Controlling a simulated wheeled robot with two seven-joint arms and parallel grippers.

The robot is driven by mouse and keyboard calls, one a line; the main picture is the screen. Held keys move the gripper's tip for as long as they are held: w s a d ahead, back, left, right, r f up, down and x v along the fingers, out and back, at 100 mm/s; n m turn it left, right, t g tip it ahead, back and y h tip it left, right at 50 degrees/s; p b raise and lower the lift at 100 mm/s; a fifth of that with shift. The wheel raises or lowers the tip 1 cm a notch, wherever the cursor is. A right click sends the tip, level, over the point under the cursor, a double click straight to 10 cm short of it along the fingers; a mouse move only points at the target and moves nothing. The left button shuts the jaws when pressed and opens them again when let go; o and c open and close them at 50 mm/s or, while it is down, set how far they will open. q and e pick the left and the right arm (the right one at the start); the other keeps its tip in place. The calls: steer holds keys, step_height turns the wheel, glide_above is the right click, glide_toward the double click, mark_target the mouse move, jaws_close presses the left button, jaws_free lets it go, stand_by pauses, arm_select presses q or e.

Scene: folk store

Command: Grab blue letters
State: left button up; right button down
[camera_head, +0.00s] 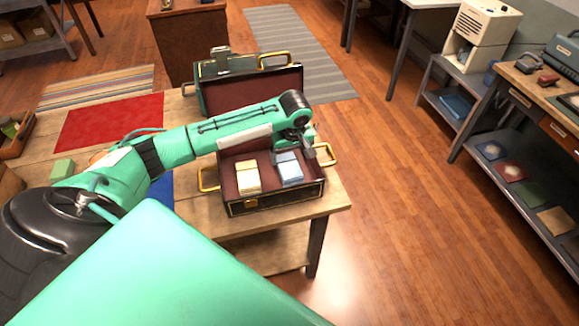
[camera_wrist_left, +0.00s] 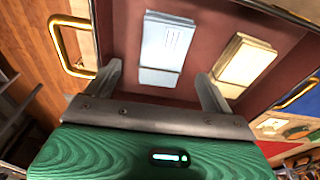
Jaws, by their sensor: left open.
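The blue letters (camera_head: 290,172) lie in a stack in the right part of an open dark case (camera_head: 285,200) with a red-brown lining. They also show in the left wrist view (camera_wrist_left: 167,43), ahead of my fingers and roughly between them. My left gripper (camera_head: 298,150) is over the case by the far end of the blue letters. In the left wrist view its fingers (camera_wrist_left: 160,70) are spread, with nothing held between them. Its height above the letters is hard to tell. My right gripper is not in view.
A stack of cream letters (camera_head: 247,178) lies left of the blue ones, close to one finger in the left wrist view.

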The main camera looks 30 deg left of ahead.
mark_target(289, 165)
arm_select(q)
steer(key=shift+s+a+f+p, duration=0.1)
steer(key=shift+f+p, duration=0.2)
steer(key=shift+f, duration=0.25)
steer(key=f, duration=0.2)
steer(key=f+p, duration=0.1)
steer(key=shift+a+f, duration=0.25)
steer(key=shift+f, duration=0.05)
steer(key=shift+w+f, duration=0.2)
steer(key=shift+f, duration=0.1)
steer(key=c, duration=0.9)
steer(key=shift+c, duration=0.9)
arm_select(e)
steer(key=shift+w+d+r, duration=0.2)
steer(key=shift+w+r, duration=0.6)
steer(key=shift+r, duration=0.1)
